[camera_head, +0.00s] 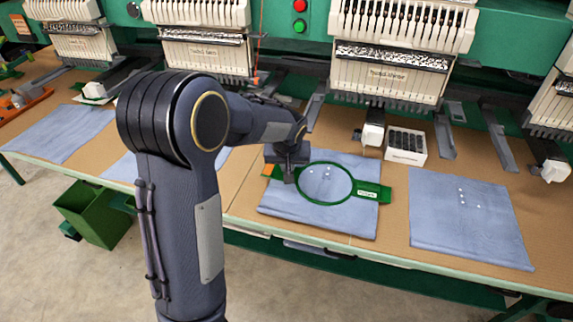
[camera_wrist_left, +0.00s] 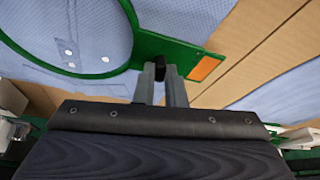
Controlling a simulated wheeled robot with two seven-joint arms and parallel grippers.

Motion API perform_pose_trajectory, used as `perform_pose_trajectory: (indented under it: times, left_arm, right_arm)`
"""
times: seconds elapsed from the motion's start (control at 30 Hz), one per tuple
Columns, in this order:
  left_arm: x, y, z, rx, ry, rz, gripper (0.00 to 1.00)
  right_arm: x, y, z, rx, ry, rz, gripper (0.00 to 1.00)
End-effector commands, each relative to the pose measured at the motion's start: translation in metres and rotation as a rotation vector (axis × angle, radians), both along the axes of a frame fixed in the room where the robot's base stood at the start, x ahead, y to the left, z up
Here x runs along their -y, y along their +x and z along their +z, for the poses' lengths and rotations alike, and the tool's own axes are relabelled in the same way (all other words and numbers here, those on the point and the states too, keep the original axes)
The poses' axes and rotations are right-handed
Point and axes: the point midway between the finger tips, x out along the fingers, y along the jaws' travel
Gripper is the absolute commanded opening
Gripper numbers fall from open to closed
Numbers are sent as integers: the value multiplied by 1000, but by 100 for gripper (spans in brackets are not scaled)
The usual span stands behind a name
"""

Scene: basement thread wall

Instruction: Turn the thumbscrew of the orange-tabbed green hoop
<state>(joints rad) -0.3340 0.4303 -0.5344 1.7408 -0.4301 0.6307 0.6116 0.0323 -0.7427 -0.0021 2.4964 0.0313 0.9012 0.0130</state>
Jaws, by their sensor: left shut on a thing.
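The green hoop (camera_head: 325,203) lies on a folded blue cloth on the table, right of centre in the head view. It has a labelled green tab on its right and an orange tab (camera_head: 267,170) on its left. The left wrist view shows the hoop's rim (camera_wrist_left: 125,71) and the orange patch (camera_wrist_left: 206,68) close up. My left gripper (camera_head: 289,178) reaches down at the hoop's orange-tab side. Its fingers (camera_wrist_left: 162,78) are shut on the small black thumbscrew (camera_wrist_left: 165,71) between the rim and the orange patch. My right gripper is not in view.
A white box of dark spools (camera_head: 405,155) stands behind the hoop. Embroidery machine heads (camera_head: 390,75) line the back. Other folded cloths lie left (camera_head: 62,135) and right (camera_head: 468,215). A green bin (camera_head: 95,220) sits below the table. Bare table shows between the cloths.

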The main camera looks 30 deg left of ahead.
Motion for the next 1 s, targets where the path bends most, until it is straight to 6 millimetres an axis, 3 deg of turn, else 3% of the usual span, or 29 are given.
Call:
perform_pose_trajectory:
  times: [0.5,1.0]
  left_arm:
    - [3,2,0,0,-1,327,0]
    - [3,2,0,1,-2,383,0]
  right_arm:
    - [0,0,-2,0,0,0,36]
    - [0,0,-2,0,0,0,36]
